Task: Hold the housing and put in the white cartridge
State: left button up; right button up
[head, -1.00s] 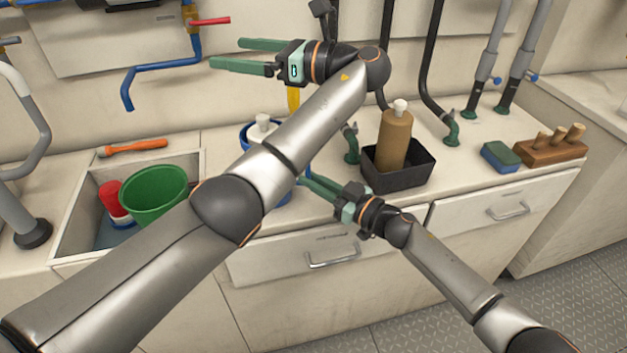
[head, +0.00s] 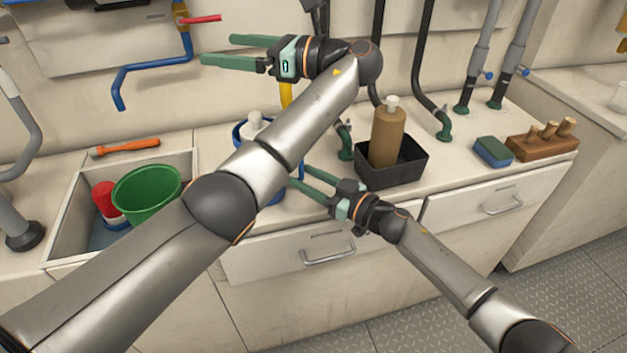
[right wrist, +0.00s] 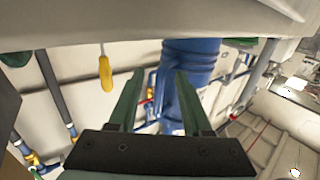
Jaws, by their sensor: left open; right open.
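The blue housing (head: 238,133) stands on the counter, mostly hidden behind my left arm. In the right wrist view a blue cylinder (right wrist: 190,65), apparently the housing, shows beyond and between the fingers. A white capped piece, apparently the white cartridge (head: 253,121), shows at the housing's top; my arm hides how deep it sits. My left gripper (head: 216,50) is open and empty, high above the counter near the wall. My right gripper (head: 298,176) is open and empty, its fingers pointing at the housing's right side. It also shows in the right wrist view (right wrist: 158,78).
A black tray (head: 410,174) holds a brown cylinder (head: 387,138) with a white cap. A sink (head: 72,215) holds a green bucket (head: 146,193). A sponge (head: 492,151) and wooden block (head: 543,146) sit at right. Hoses and pipes rise along the wall.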

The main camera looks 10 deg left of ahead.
jog(key=v, duration=1.2)
